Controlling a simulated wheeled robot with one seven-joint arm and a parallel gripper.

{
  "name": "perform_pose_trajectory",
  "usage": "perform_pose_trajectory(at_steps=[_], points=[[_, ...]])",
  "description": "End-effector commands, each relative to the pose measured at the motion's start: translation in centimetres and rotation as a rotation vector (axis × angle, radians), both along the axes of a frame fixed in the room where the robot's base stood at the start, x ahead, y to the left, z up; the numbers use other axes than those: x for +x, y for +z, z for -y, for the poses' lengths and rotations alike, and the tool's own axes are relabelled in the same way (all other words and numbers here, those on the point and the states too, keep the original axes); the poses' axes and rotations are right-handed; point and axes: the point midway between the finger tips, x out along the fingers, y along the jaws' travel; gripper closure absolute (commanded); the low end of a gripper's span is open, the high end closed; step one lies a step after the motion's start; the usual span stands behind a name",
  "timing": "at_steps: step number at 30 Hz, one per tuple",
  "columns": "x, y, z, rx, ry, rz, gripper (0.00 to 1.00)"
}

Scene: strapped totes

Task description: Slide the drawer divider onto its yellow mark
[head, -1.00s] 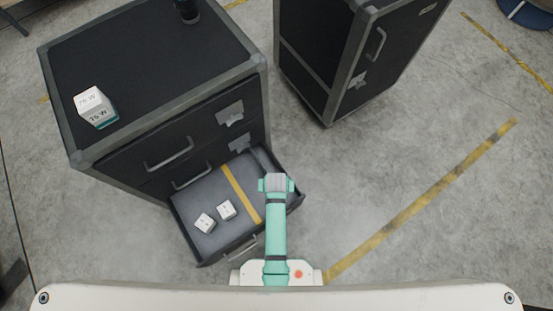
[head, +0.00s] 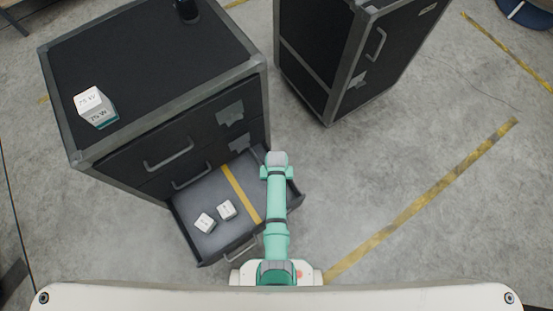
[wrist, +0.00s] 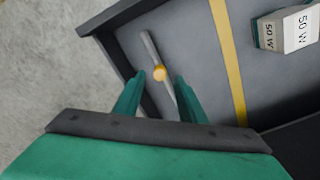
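The drawer divider (wrist: 150,50) is a thin grey plate with a yellow-orange knob (wrist: 159,73), seen in the wrist view near one end of the open drawer (head: 203,182). The yellow mark (head: 242,194) is a stripe across the drawer floor; it also shows in the wrist view (wrist: 228,62), to the right of the divider and apart from it. My gripper (wrist: 160,77) is open, its green fingertips on either side of the knob with gaps showing. I cannot tell its height over the knob. In the head view my arm hides most of the divider.
Two white blocks, one (head: 205,222) and another (head: 227,210), lie in the drawer left of the mark; one (wrist: 284,30) reads "50 W". A "75 W" block (head: 96,105) sits on the black cabinet (head: 150,60). A second cabinet (head: 340,70) stands behind.

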Motion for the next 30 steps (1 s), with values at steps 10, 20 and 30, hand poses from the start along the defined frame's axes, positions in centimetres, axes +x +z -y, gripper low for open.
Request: perform_pose_trajectory(at_steps=[10, 20, 30], points=[[0.0, -2.9, 0.0, 0.0, 0.0, 0.001, 0.63], [0.0, -3.0, 0.0, 0.0, 0.0, 0.001, 0.72], [-0.1, -3.0, 0.0, 0.0, -0.002, 0.0, 1.0]])
